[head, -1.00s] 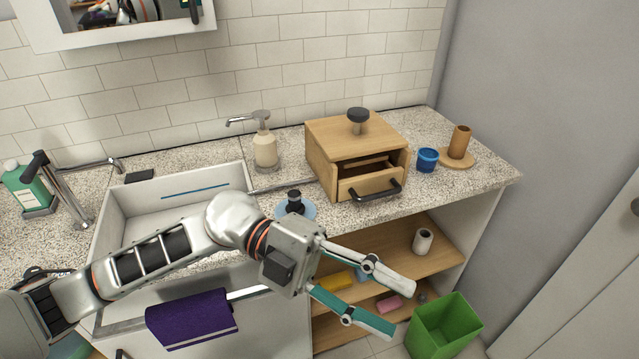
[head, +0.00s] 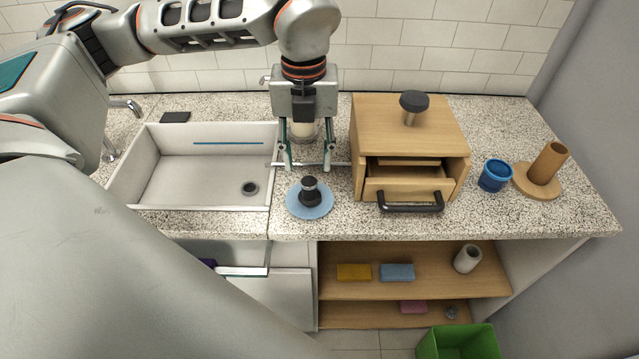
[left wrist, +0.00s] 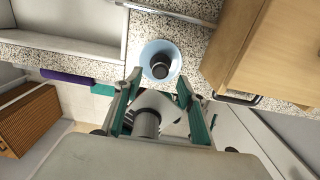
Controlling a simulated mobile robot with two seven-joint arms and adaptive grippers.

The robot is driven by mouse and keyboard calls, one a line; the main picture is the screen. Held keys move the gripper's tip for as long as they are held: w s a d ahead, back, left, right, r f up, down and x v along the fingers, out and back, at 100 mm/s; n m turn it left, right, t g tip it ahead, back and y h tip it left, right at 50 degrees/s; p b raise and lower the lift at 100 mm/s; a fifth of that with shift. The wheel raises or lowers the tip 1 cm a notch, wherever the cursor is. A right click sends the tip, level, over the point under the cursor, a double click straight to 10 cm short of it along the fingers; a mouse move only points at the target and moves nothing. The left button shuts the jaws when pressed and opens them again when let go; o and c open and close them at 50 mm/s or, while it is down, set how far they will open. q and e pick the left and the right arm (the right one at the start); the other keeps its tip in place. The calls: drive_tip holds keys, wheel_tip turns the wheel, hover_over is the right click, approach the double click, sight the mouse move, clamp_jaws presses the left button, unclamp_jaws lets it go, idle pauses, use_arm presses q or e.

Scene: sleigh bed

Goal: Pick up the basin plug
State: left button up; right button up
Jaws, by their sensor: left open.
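The basin plug (head: 310,188) is a dark piece with a black knob, upright on a light blue disc (head: 325,208) on the counter, just right of the basin. My left gripper (head: 307,165) is open and empty, its fingers pointing down. In the head view it hangs above and behind the plug, apart from it. In the left wrist view the plug (left wrist: 160,66) shows between and just beyond the two fingertips (left wrist: 159,82), on its blue disc (left wrist: 147,53). My right gripper is not in view.
The white basin (head: 190,176) with its dark drain (head: 249,188) lies to the left. A wooden drawer box (head: 395,120), its drawer partly open, stands close on the right. A blue cup (head: 494,176) and wooden holder (head: 548,165) are farther right. A pale soap dispenser is mostly hidden behind my gripper.

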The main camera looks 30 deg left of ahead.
sight(309, 180)
use_arm(q)
drive_tip(key=shift+s+f, duration=0.2)
drive_tip(key=shift+f, duration=0.75)
wheel_tip(309, 180, down, 5)
drive_tip(key=shift+d+f, duration=0.1)
drive_tip(key=shift+d, duration=0.05)
clamp_jaws()
